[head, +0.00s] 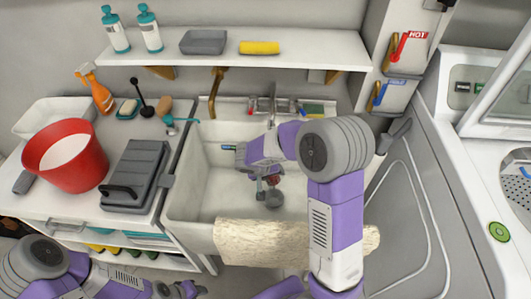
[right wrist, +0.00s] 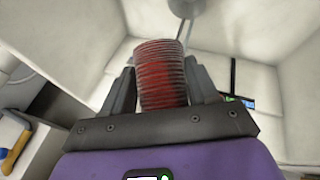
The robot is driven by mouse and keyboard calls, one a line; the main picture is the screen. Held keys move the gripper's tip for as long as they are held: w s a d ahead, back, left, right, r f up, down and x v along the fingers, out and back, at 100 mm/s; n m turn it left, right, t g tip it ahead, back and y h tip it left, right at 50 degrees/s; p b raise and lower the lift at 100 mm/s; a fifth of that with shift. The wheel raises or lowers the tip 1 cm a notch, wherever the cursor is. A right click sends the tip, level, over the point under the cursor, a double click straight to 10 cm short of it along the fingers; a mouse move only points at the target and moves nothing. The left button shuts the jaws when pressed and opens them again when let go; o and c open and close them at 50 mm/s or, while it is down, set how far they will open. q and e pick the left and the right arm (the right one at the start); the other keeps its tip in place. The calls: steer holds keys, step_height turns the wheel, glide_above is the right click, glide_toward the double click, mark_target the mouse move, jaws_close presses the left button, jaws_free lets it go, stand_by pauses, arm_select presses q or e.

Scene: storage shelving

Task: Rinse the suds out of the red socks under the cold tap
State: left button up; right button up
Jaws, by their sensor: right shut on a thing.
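My right gripper (head: 268,184) reaches down into the white sink (head: 205,185) and is shut on the red socks (head: 275,180). In the right wrist view the held socks (right wrist: 160,80) look like a ribbed red bundle with pale streaks between the fingers; whether these are suds I cannot tell. The metal tap (head: 272,104) stands at the sink's back, partly behind my right arm.
A pale rolled towel (head: 245,238) hangs over the sink's front edge. A red bucket (head: 88,165) and a grey case (head: 135,170) stand on the left counter. A shelf (head: 330,50) runs above the sink.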

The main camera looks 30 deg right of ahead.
steer(key=shift+s+a+r, duration=0.35)
steer(key=shift+s+r, duration=0.3)
steer(key=shift+s, duration=0.1)
steer(key=shift+s+a+r, duration=0.35)
steer(key=shift+s+r, duration=0.35)
steer(key=shift+s, duration=0.1)
steer(key=shift+s+a+r, duration=0.35)
steer(key=shift+s+r, duration=0.3)
steer(key=shift+s, duration=0.1)
